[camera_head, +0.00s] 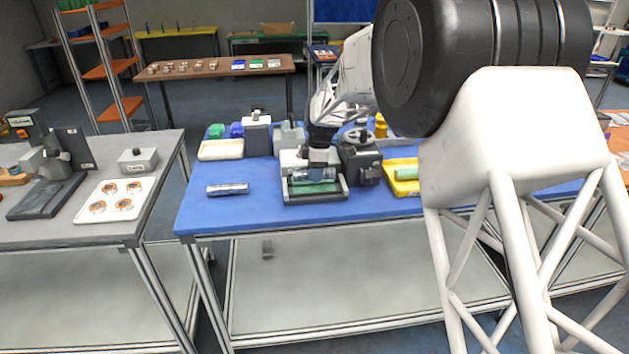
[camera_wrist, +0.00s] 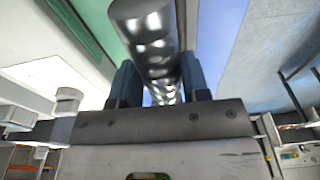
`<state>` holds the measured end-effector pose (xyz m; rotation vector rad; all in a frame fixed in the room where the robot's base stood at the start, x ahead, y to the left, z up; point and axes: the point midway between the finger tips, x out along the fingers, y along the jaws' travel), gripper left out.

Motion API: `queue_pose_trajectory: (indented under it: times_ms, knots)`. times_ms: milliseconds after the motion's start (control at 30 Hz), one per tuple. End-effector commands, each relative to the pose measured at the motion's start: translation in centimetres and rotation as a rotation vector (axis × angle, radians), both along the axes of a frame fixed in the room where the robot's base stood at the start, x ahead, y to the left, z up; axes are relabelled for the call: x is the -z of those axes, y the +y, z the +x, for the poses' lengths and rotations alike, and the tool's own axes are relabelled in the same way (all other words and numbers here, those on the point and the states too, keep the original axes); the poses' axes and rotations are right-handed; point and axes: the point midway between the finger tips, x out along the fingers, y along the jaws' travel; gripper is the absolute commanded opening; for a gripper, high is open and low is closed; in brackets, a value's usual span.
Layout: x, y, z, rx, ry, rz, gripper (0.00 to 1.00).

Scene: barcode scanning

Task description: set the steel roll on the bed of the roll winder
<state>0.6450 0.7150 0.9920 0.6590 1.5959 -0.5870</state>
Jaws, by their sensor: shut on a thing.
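My gripper (camera_head: 318,163) is over the front of the grey machine with the green bed, which looks like the roll winder (camera_head: 288,196). It is shut on a shiny steel roll (camera_head: 312,175), held level and crosswise at the bed. In the wrist view the two dark fingers (camera_wrist: 159,85) clasp the steel roll (camera_wrist: 148,22) on both sides. The green bed (camera_wrist: 95,27) shows beside it at upper left. I cannot tell whether the roll touches the bed. A second shiny roll (camera_head: 228,189) lies on the blue table, left of the machine.
On the blue table (camera_head: 260,217), a cream tray (camera_head: 221,150) stands behind left. A dark machine with a handwheel (camera_head: 360,160) stands close to the right of the winder, then a yellow tray (camera_head: 400,187) with a green roll. The table's front left is clear.

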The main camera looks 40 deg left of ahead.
Motion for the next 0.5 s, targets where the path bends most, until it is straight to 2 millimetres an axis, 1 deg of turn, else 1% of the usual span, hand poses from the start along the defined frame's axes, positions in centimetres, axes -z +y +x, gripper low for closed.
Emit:
queue_pose_trajectory:
  times_ms: [400,500]
  knots:
    - [0.0,0.28,0.25,0.0,-0.001,0.001,0.02]
    - [0.32,0.27,0.25,0.0,0.0,0.0,0.02]
